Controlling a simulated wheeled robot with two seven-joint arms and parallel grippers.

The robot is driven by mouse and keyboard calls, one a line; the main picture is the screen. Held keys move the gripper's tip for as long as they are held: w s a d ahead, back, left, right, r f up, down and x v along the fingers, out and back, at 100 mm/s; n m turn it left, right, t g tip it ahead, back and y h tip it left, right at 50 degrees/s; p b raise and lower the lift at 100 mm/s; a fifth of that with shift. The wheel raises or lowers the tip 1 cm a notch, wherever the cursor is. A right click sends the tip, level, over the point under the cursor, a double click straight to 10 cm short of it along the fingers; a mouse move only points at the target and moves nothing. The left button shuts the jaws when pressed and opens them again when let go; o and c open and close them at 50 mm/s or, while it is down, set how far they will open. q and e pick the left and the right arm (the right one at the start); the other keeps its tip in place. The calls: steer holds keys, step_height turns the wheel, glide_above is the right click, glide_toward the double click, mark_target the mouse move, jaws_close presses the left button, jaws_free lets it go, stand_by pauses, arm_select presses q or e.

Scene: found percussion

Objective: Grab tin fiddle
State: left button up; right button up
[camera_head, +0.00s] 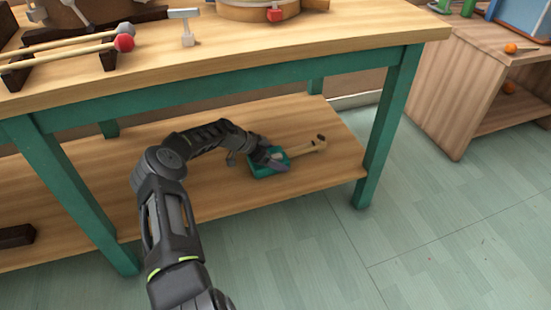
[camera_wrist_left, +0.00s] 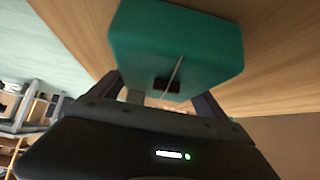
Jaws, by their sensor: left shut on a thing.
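The tin fiddle has a teal box body (camera_head: 261,170) and a pale wooden neck (camera_head: 308,148) with a dark end. It lies on the lower wooden shelf of the table, neck pointing right. My left gripper (camera_head: 276,160) reaches in under the tabletop and is shut on the fiddle's body. In the left wrist view the teal tin (camera_wrist_left: 176,45) fills the top middle, with a string and a dark piece on its near side. The fingers stand at either side of it; their tips are largely hidden. My right gripper is not in view.
The lower shelf (camera_head: 215,195) is bare around the fiddle. The green table leg (camera_head: 388,125) stands to its right, and the tabletop (camera_head: 240,50) overhangs, carrying mallets (camera_head: 80,45) and a drum. A dark block (camera_head: 15,236) lies at the shelf's left. A wooden cabinet (camera_head: 450,95) stands at right.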

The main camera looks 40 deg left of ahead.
mark_target(284, 152)
arm_select(q)
step_height(284, 152, up, 4)
steer(key=shift+r+p, duration=0.1)
steer(key=shift+p, duration=1.15)
steer(key=s+p, duration=0.2)
steer(key=s, duration=0.3)
steer(key=s+d+p, duration=0.1)
steer(key=s+p, duration=0.1)
steer(key=s, duration=0.4)
steer(key=s+d+p, duration=0.1)
steer(key=s+p, duration=0.1)
steer(key=s, duration=0.4)
steer(key=shift+s+f+p, duration=0.1)
steer(key=shift+f+p, duration=0.15)
steer(key=shift+p, duration=0.05)
steer(key=shift+s+f, duration=0.1)
steer(key=shift+s, duration=0.25)
